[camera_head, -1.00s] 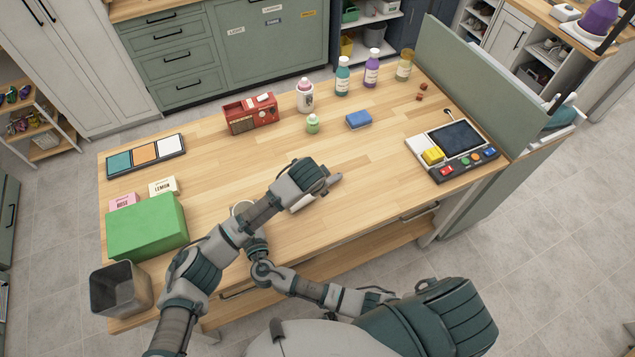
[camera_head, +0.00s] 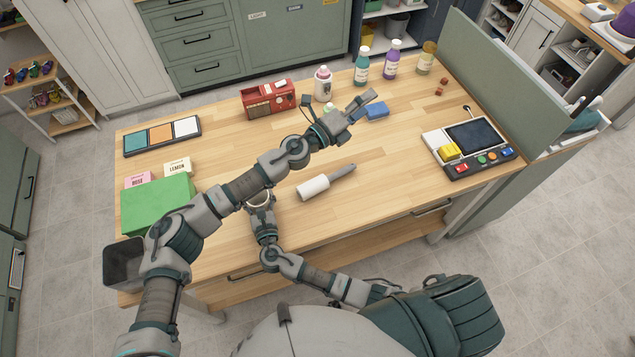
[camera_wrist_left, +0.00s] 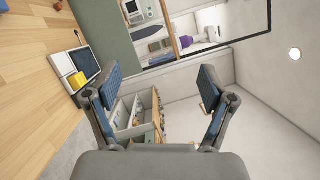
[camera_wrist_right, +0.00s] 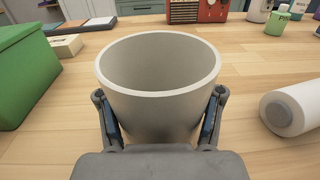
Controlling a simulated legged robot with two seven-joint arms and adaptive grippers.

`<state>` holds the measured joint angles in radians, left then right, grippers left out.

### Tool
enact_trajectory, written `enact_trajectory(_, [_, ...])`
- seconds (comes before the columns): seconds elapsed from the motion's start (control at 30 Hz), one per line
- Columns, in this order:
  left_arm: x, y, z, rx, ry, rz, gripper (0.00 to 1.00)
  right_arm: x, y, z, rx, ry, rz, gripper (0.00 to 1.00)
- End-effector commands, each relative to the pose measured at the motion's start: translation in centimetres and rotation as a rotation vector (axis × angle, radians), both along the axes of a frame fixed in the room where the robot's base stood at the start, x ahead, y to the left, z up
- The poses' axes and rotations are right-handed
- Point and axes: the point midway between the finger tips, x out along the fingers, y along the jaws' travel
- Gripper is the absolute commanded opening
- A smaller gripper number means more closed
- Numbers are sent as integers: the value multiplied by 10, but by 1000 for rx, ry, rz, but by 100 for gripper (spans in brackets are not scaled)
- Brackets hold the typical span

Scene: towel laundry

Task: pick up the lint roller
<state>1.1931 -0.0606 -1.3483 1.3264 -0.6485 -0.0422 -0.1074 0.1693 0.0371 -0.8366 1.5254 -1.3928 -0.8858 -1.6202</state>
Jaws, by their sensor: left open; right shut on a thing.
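The lint roller (camera_head: 315,187), a white cylinder with a grey handle, lies on the wooden table. Its white end also shows at the right of the right wrist view (camera_wrist_right: 290,110). My left gripper (camera_head: 362,104) is open and empty above the table, beyond the roller and near the blue sponge. In the left wrist view its fingers (camera_wrist_left: 160,88) are spread with nothing between them. My right gripper (camera_wrist_right: 160,120) is shut on a pale round cup (camera_wrist_right: 155,95), left of the roller. In the head view my left arm partly hides that cup.
A green box (camera_head: 155,205) stands at the table's left. A red radio (camera_head: 269,99), a blue sponge (camera_head: 377,110) and several bottles line the back. A control panel (camera_head: 470,148) sits at the right. The table (camera_head: 390,175) around the roller's right side is bare.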

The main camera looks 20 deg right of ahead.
Motion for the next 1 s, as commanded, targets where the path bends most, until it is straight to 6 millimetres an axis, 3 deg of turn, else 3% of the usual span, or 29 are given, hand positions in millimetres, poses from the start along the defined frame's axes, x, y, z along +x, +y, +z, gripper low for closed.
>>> enact_trajectory(0.1, [-35,1,-29,208,-285,-207,83,0,0,0,0,-1,0,27])
enact_trajectory(0.23, [-54,24,-88,509,-548,-415,83,0,0,0,0,-1,0,27])
enact_trajectory(0.4, [-40,84,-161,938,-763,-615,83,0,0,0,0,-1,0,27])
enact_trajectory(0.5, [-24,121,-186,1144,-820,-683,83,0,0,0,0,-1,0,27])
enact_trajectory(0.63, [-8,154,-201,1318,-850,-728,83,0,0,0,0,-1,0,27])
enact_trajectory(0.77, [-2,164,-214,1386,-854,-747,83,0,0,0,0,-1,0,27])
enact_trajectory(1.0, [1,149,-254,1390,-854,-747,83,0,0,0,0,-1,0,27])
